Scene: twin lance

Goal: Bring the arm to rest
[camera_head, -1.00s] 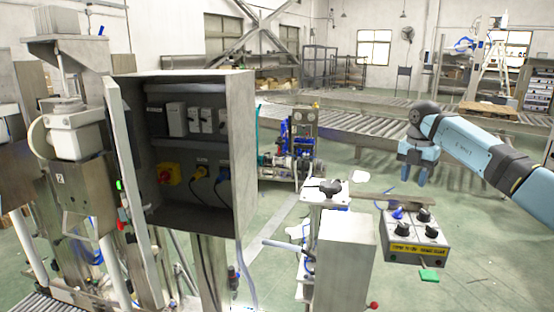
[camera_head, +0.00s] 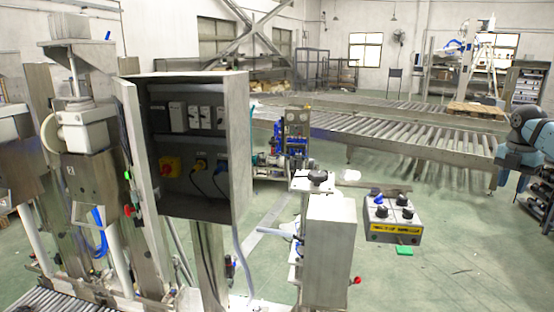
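My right arm (camera_head: 540,140) shows at the right edge, light blue with a dark round joint. The part at its end, likely my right gripper (camera_head: 514,156), hangs beside the end of the roller conveyor in the picture. Its fingertips are not clear, so I cannot tell whether it is open or shut. No held object shows there. My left gripper is not in view.
An open electrical cabinet (camera_head: 242,150) stands at centre left. A control box with black knobs (camera_head: 393,220) and a grey metal box (camera_head: 328,245) stand at centre right. A roller conveyor (camera_head: 420,145) runs behind. Green floor (camera_head: 450,250) at lower right is clear.

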